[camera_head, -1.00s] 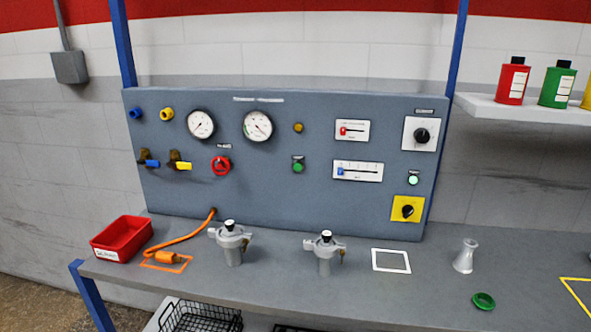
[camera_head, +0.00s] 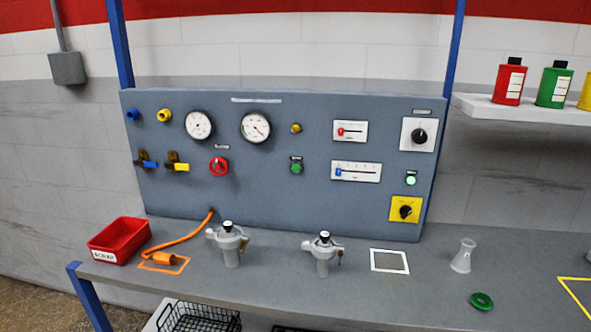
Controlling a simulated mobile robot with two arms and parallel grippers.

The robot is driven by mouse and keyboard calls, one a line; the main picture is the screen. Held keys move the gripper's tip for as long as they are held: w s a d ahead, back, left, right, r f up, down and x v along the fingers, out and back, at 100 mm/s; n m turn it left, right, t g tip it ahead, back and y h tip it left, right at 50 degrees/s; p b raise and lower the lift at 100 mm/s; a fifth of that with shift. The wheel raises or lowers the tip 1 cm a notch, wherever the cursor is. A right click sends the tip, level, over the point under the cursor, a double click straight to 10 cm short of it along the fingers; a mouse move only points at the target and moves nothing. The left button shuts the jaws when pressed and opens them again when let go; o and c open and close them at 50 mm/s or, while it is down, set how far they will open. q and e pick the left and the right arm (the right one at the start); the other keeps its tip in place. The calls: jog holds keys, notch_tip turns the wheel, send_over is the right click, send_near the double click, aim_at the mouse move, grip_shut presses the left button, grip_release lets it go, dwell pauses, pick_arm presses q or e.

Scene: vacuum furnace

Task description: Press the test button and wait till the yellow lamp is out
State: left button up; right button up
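A grey-blue control panel (camera_head: 262,190) stands at the back of the bench. A green button (camera_head: 296,169) with a small dark label above it sits near the panel's middle. A small yellow-amber lamp (camera_head: 296,128) is above it and looks dull, not clearly glowing. A pale green round light (camera_head: 411,178) at the right of the panel looks bright. I cannot read the small label above the green button. Neither of my grippers shows in the head view.
Two grey metal fittings (camera_head: 229,245) (camera_head: 323,256), a red bin (camera_head: 119,241), an orange hose (camera_head: 180,235), a glass flask (camera_head: 463,256) and a green disc (camera_head: 481,301) are on the bench. A shelf (camera_head: 520,110) with bottles is at the right. The bench's front middle is clear.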

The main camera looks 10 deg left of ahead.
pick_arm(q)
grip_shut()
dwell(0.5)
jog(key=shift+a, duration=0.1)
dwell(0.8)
